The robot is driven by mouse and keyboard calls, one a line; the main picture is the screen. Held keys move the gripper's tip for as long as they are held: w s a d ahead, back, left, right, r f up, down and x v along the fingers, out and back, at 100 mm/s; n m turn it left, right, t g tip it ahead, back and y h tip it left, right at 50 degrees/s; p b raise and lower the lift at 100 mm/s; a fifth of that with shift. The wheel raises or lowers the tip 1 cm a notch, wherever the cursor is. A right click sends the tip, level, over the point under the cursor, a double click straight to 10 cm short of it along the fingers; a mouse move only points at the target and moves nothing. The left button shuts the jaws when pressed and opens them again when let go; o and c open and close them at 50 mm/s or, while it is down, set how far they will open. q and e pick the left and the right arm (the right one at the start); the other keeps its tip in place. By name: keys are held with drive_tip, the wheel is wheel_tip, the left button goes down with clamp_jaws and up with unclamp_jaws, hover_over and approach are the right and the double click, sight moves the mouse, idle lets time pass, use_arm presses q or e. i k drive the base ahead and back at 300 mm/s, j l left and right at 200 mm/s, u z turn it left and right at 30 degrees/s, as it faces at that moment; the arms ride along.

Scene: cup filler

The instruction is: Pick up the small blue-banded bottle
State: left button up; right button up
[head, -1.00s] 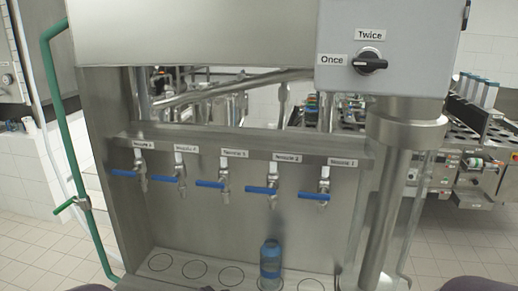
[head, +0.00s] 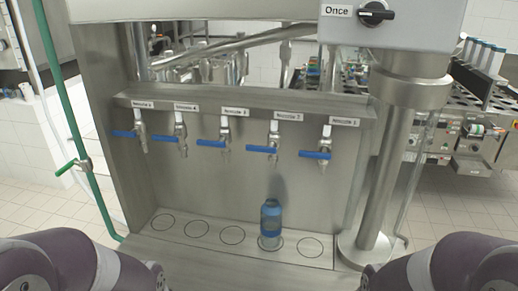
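The small blue-banded bottle (head: 271,224) stands upright on a marked circle of the filler's bottom shelf, second circle from the right, below the Nozzle 2 tap. It is blue with a lighter band around its middle. The tap's outlet is well above the bottle and apart from it. Purple and grey parts of my two arms show at the lower left and lower right corners. Neither gripper is in the picture, and nothing of mine touches the bottle.
Several taps with blue levers (head: 262,149) hang in a row above the shelf (head: 185,241). The other circles are empty. A steel post (head: 383,190) stands at the right. A grey switch box (head: 420,18) is above, and a green pipe (head: 66,110) runs at the left.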

sight(271, 212)
drive_tip(key=k, duration=0.5)
drive_tip(key=z, duration=0.45)
drive_tip(key=j+z, duration=0.15)
drive_tip(key=z, duration=0.8)
drive_tip(key=k+z, duration=0.1)
drive_tip(key=z, duration=0.8)
drive_tip(key=k+j, duration=0.2)
drive_tip(key=j, duration=0.2)
drive_tip(key=k+j+z, duration=0.1)
drive_tip(key=j, duration=0.3)
drive_tip(key=k+j, duration=0.55)
drive_tip(key=j, duration=0.2)
drive_tip(key=z, duration=0.05)
